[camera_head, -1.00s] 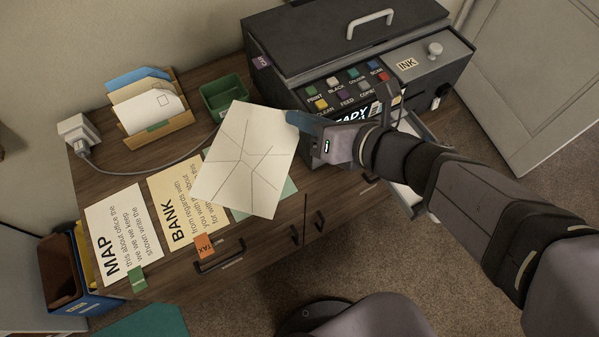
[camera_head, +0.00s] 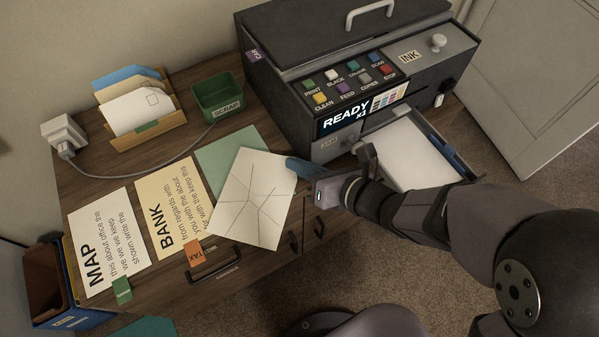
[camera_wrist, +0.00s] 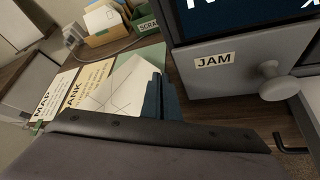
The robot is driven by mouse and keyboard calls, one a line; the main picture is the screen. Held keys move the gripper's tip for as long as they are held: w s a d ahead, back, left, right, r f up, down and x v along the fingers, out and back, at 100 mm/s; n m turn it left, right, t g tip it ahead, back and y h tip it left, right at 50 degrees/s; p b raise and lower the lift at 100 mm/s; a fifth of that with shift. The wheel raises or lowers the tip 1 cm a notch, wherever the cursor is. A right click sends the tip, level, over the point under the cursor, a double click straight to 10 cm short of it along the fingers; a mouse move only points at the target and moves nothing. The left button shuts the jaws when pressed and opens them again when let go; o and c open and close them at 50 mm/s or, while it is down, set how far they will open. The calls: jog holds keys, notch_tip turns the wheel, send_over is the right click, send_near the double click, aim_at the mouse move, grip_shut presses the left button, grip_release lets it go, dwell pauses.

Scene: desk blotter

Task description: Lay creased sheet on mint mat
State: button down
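The creased sheet (camera_head: 252,197) is white with a web of fold lines. My gripper (camera_head: 298,168) is shut on its upper right edge. The sheet is tilted and covers the lower part of the mint mat (camera_head: 229,150) and a corner of the BANK page. I cannot tell whether its lower edge touches anything. In the wrist view the creased sheet (camera_wrist: 122,88) extends left from the blue fingers (camera_wrist: 160,98), with the mint mat (camera_wrist: 152,55) showing behind it.
The MAP page (camera_head: 108,240) and BANK page (camera_head: 170,205) lie left of the mat. A green SCRAP bin (camera_head: 218,98) and a card holder (camera_head: 148,135) stand behind. The printer (camera_head: 350,75) with its open paper tray (camera_head: 408,155) is at right.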

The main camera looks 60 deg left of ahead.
aim_at(299, 181)
jog(key=shift+f, duration=0.1)
jog(key=shift+f+b, duration=0.4)
jog(key=shift+f, duration=1.35)
jog(key=shift+f, duration=0.15)
jog(key=c, duration=2.3)
grip_release()
jog(key=shift+r, duration=0.2)
